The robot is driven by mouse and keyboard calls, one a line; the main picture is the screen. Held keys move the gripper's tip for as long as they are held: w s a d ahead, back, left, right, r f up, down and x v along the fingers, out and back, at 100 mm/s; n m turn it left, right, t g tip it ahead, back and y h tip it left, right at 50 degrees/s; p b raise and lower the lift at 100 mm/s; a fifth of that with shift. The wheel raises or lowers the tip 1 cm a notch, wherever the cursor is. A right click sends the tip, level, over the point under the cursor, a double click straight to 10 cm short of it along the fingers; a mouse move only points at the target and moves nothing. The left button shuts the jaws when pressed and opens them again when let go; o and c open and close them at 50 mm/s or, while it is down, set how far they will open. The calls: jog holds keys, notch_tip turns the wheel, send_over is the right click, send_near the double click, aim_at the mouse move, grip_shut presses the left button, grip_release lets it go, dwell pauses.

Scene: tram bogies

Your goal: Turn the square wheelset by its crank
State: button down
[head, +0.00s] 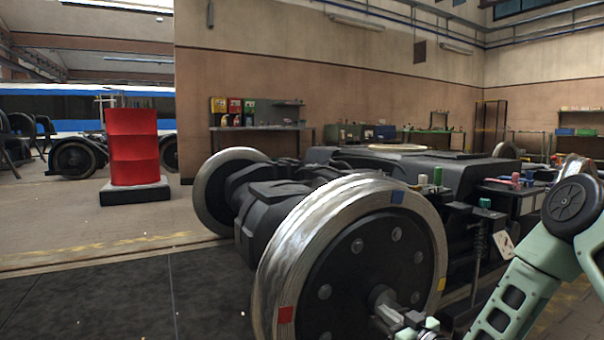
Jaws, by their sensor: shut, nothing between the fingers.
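The near wheelset's large wheel (350,262) fills the lower middle of the head view, with a shiny rim and a dark bolted disc. Coloured squares sit around its rim: blue (397,196) at the top right, red (285,314) at the lower left and yellow (441,284) at the right. A silver hub with what looks like the crank (385,303) sticks out of the disc's centre. My gripper (419,329) is at the bottom edge, close to the crank and partly cut off. It is shut and empty. I cannot tell whether it touches the crank.
The dark bogie frame (410,172) stands behind the wheel, with small coloured items on top. A white tag (503,243) hangs at its side near my arm. A red drum (133,146) stands at the left. Open floor (110,292) lies left of the wheel.

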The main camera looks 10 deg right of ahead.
jog(key=shift+s+a+f+b, duration=0.15)
jog(key=shift+a+f+b, duration=0.2)
jog(key=shift+f, duration=0.35)
dwell(0.5)
jog(key=shift+d+r, duration=0.15)
jog(key=shift+r, duration=0.2)
dwell(0.4)
jog(key=v, duration=0.7)
jog(key=shift+p, duration=0.4)
